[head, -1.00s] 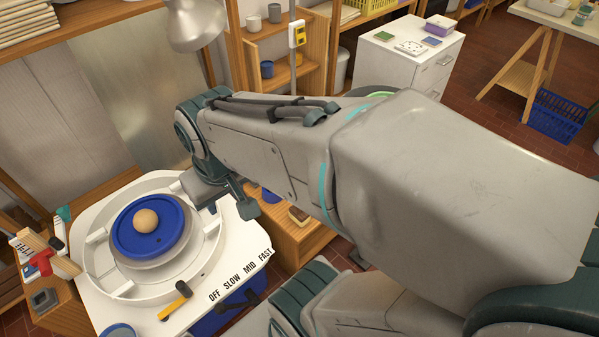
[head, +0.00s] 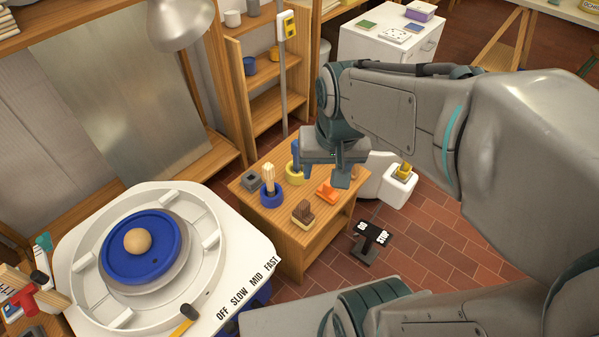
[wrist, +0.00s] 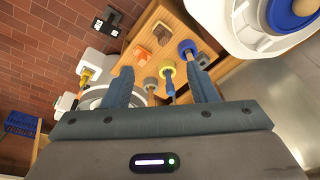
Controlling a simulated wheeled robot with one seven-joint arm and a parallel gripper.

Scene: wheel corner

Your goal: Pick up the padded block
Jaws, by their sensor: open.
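A brown block on a pale tan base (head: 303,213), which looks most like the padded block, sits near the front edge of the small wooden table; it also shows in the wrist view (wrist: 162,33). An orange block (head: 327,191) lies beside it, and I cannot rule it out as the padded one; it shows in the wrist view too (wrist: 141,55). My gripper (head: 325,176) is above the table's back right part, apart from both blocks. In the wrist view its two fingers (wrist: 157,75) are spread, with no block between them.
On the wooden table (head: 284,238) stand a blue ring holder (head: 271,198) with wooden tools, a yellow ring holder (head: 294,174) with a blue-handled tool, and a grey block (head: 251,180). The potter's wheel (head: 205,250) is left. A pedal (head: 371,240) stands on the floor to the right.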

